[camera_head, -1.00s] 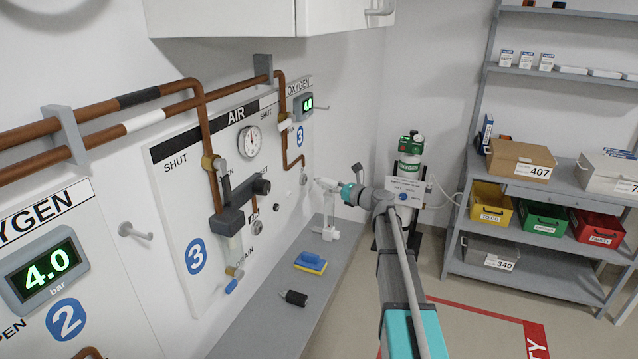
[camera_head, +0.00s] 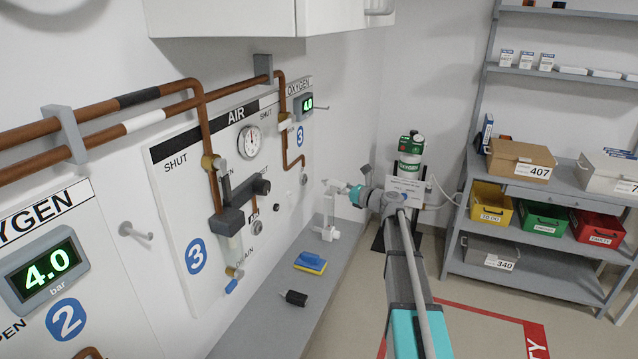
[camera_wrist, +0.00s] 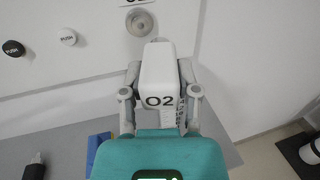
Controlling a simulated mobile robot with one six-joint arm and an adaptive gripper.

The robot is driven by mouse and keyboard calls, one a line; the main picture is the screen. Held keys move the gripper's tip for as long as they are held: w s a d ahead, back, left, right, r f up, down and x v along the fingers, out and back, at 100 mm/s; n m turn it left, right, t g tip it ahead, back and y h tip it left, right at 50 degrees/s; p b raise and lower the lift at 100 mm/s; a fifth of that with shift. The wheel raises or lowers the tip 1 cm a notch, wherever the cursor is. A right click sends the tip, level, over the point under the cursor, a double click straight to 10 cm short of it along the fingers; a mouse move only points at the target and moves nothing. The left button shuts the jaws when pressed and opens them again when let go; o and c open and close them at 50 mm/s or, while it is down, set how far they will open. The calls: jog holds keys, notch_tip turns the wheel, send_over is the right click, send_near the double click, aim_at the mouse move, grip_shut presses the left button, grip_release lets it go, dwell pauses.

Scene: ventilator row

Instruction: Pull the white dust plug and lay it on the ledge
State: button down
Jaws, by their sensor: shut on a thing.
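My gripper (camera_head: 336,187) is in front of the panel's far end, above the grey ledge (camera_head: 262,332). The socket (camera_head: 304,179) also shows on the panel in the head view. The plug is small and hard to make out there.
A green-topped cylinder (camera_head: 410,150) stands behind my arm.

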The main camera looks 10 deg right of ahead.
jog(key=shift+s+d, duration=0.2)
jog(key=shift+s+d, duration=0.4)
jog(key=shift+d, duration=0.2)
jog(key=shift+s+d, duration=0.2)
jog(key=shift+d, duration=0.05)
jog(key=shift+s+d, duration=0.2)
jog(key=shift+d, duration=0.05)
jog(key=shift+d, duration=0.1)
notch_tip(320, 180, up, 6)
jog(key=p, duration=0.6)
jog(key=shift+s, duration=0.1)
dwell(0.5)
